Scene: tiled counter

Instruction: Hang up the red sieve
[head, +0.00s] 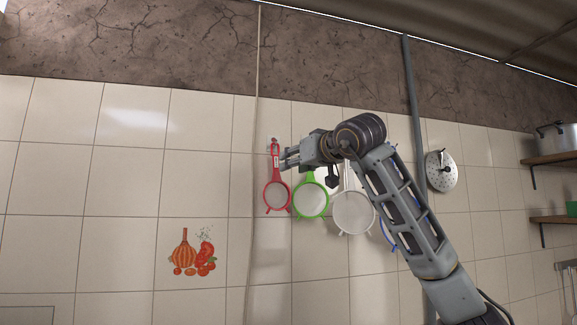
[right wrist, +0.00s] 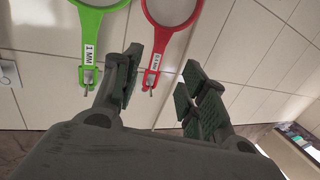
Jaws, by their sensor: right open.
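The red sieve (head: 276,195) hangs upright against the tiled wall, handle up, at the left end of a row of sieves. In the right wrist view the red sieve's handle (right wrist: 157,55) points down the picture, and its end loop is at a small metal hook. The loop appears to be on the hook. My right gripper (head: 286,159) is just right of the handle top in the head view. In the right wrist view the right gripper (right wrist: 160,88) is open and empty, its fingers spread either side of the handle end, with no visible contact. My left gripper is not in view.
A green sieve (head: 311,200), a white sieve (head: 353,212) and a partly hidden blue sieve (head: 392,237) hang to the right. A perforated skimmer (head: 440,172) hangs beyond the grey pipe (head: 412,90). Shelves (head: 556,160) are at far right.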

